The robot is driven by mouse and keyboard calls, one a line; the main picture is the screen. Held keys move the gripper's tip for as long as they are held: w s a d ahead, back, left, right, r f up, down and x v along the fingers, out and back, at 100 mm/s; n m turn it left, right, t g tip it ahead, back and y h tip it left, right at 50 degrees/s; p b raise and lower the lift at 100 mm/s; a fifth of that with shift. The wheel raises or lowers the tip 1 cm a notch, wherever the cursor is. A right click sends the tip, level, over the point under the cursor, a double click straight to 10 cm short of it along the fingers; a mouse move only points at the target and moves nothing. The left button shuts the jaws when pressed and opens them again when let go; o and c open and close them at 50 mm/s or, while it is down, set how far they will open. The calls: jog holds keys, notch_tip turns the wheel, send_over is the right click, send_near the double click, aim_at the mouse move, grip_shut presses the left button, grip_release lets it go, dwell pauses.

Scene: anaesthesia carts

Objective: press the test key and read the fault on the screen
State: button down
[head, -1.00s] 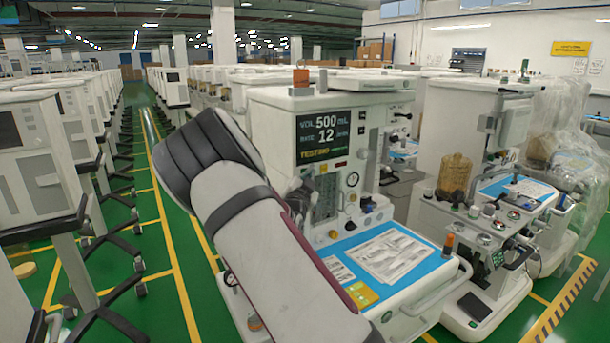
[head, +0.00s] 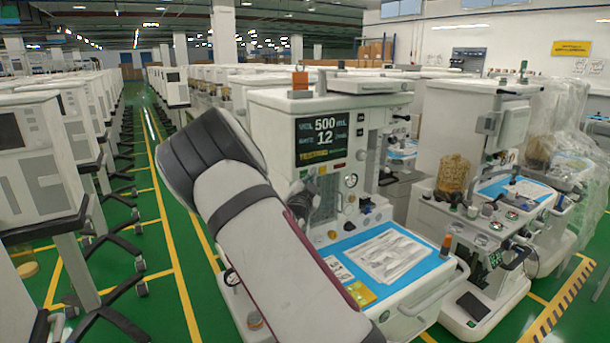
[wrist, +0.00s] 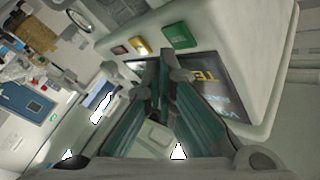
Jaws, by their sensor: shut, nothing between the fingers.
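The cart's dark screen (head: 322,138) reads VOL 500 mL, RATE 12 /min, with a yellow line below that looks like TESTING. No fault text is legible. In the wrist view the screen (wrist: 222,88) is turned and partly hidden by a finger. Beside it are a green key (wrist: 180,36), a yellow key (wrist: 142,47) and a red key (wrist: 119,49). Their labels are too small to read. My gripper (wrist: 168,62) is shut and empty, its tips close to the yellow and green keys. I cannot tell whether they touch. My forearm mostly hides the gripper in the head view.
A blue-topped work surface (head: 345,243) with papers (head: 391,257) juts out below the screen. An orange block (head: 299,80) sits on top of the cart. Another cart (head: 470,200) stands close on the right. A green aisle with yellow lines is open on the left.

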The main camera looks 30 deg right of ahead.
jog(key=s+p, duration=0.3)
jog(key=s, duration=0.2)
jog(key=shift+d, duration=0.1)
dwell(0.4)
dwell(0.8)
jog(key=s+a+r+n+g+y, duration=0.2)
jog(key=s+a+r+n+y, duration=0.25)
jog(key=s+a+y, duration=0.35)
jog(key=s+a+r+n+g+y, duration=0.25)
jog(key=s+a+r+y, duration=0.35)
jog(key=a, duration=0.4)
jog(key=s+a+n+g, duration=0.2)
jog(key=s+a+n, duration=0.1)
jog(key=s, duration=1)
jog(key=s+a+n+g, duration=0.2)
jog(key=s+n, duration=0.4)
jog(key=s, duration=0.8)
jog(key=shift+s+a+r+h, duration=0.15)
jog(key=shift+s+a+h, duration=0.15)
jog(key=shift+a, duration=0.25)
